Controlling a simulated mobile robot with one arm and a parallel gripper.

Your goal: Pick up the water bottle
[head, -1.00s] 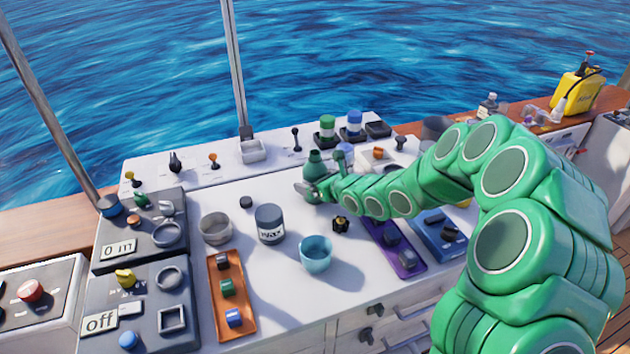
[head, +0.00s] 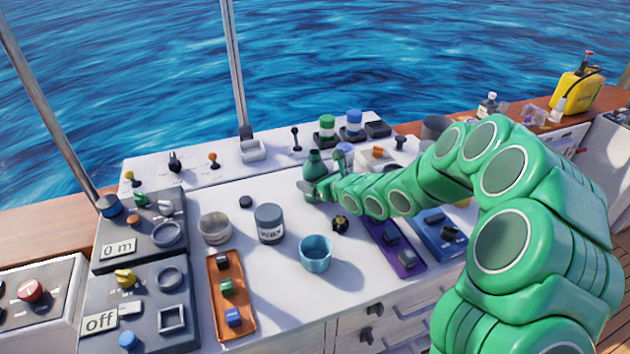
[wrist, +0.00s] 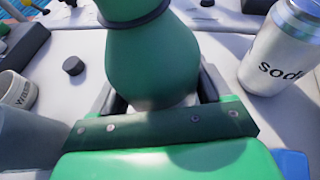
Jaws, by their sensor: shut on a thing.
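A green bottle (head: 315,165) with a narrow neck and a dark ring stands upright on the white console. In the wrist view the green bottle (wrist: 150,62) fills the upper middle, its round body between the two dark fingers. My gripper (head: 316,190) is shut on its lower body. My gripper (wrist: 155,100) also shows in the wrist view, where its front plate hides the bottle's base. No label shows on the bottle, so I cannot tell its contents.
A soda can (wrist: 285,48) stands close to the right. Levers line the back ledge.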

